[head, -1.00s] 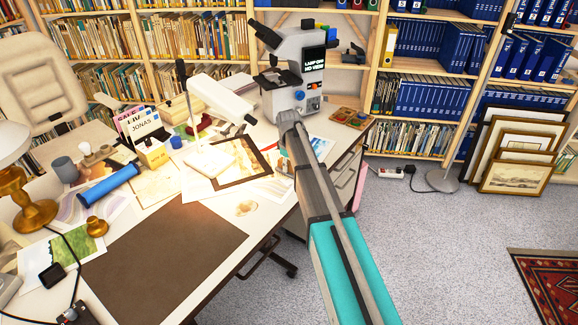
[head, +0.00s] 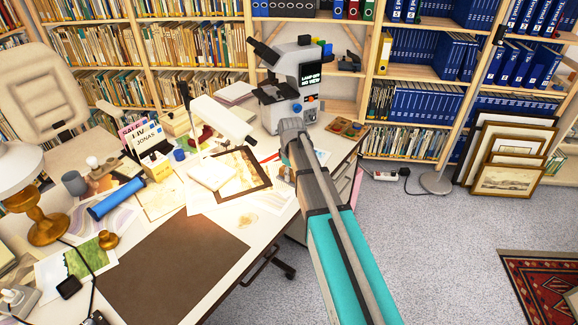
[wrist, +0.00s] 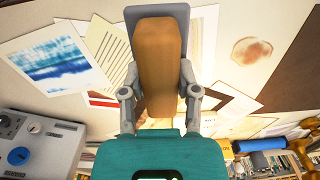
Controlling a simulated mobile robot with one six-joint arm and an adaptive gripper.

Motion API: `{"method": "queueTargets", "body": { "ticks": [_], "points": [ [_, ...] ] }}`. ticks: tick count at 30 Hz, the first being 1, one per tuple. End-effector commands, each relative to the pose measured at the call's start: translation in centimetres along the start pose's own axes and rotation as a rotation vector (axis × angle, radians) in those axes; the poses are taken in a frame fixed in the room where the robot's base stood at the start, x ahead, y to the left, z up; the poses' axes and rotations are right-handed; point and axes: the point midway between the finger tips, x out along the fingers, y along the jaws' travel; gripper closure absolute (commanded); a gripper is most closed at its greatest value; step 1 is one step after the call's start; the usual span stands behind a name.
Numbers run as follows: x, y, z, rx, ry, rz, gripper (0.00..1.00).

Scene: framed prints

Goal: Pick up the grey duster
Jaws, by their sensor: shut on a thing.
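The grey duster (wrist: 160,52), a long block with an orange-brown body and a grey slab along its far side, fills the upper middle of the wrist view. My gripper (wrist: 160,98) is shut on it, with one grey finger against each side near its lower end. Papers and prints on the desk show behind it. Whether it touches the desk is not clear. In the head view my teal and grey arm reaches toward the desk's right side and hides the gripper and duster.
A microscope (head: 290,92) stands at the desk's back right. A brown mat (head: 165,268), a blue roll (head: 116,198) and a white lamp arm (head: 222,120) are on the desk (head: 262,237). Framed pictures (head: 508,160) lean at the right.

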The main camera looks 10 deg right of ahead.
Motion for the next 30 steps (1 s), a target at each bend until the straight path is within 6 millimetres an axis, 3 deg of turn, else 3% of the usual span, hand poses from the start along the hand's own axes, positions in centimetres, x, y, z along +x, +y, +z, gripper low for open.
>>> {"method": "queueTargets", "body": {
  "ticks": [3,10,30],
  "points": [
    [-1.3,-1.8,2.0,0.0,0.0,0.0,1.0],
    [-2.3,-3.4,3.8,0.0,0.0,0.0,1.0],
    [-2.5,-3.9,4.3,0.0,0.0,0.0,1.0]
  ]
}}
